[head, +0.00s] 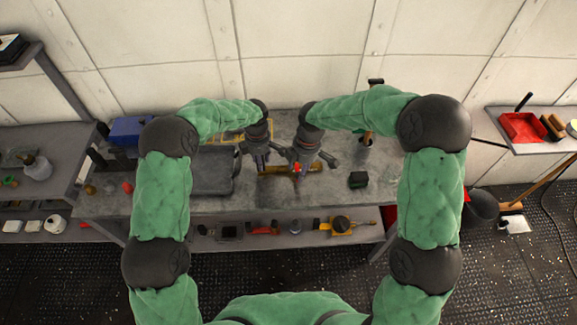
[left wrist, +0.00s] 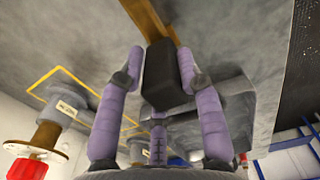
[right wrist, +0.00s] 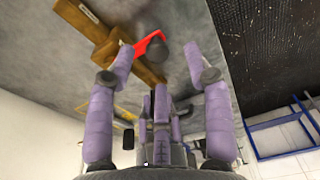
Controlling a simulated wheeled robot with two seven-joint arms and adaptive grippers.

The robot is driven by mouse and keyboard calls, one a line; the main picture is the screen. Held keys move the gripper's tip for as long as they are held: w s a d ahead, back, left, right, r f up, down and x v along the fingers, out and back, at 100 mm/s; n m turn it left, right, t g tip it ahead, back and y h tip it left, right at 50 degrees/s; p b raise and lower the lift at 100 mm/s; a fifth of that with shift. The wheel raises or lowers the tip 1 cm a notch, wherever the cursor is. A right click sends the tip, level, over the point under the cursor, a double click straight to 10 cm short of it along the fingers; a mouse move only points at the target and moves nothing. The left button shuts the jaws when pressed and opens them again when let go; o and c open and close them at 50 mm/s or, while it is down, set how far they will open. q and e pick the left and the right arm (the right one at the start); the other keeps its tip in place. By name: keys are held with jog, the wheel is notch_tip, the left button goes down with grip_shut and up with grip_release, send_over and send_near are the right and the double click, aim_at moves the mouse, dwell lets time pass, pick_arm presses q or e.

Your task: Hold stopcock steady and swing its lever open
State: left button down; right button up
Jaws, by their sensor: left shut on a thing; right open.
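The stopcock has a brass-brown body (head: 290,171) lying on the grey bench, with a small red lever (head: 296,167) near its middle. The body (right wrist: 103,38) and the red lever (right wrist: 149,42) show closer in the right wrist view. My left gripper (head: 262,164) is shut on a black block (left wrist: 163,78), which sits at the end of a brass-brown bar (left wrist: 150,18). My right gripper (head: 316,165) is open over the stopcock. In the right wrist view the lever lies between the spread fingers, close to the left one; I cannot tell if they touch.
A dark grey tray (head: 212,172) lies left of my left gripper. A small dark green block (head: 358,180) lies to the right on the bench. A blue box (head: 131,130) stands at the left end. Bare bench lies in front of the stopcock.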

aim_at(298, 175)
pick_arm(q)
jog(key=shift+f, duration=0.1)
pick_arm(e)
jog(key=shift+a+f, duration=0.15)
jog(key=shift+f, duration=0.9)
jog(key=shift+a+f, duration=0.1)
jog(key=shift+f, duration=0.95)
jog(key=c, duration=1)
grip_shut()
pick_arm(q)
jog(key=shift+d, duration=0.1)
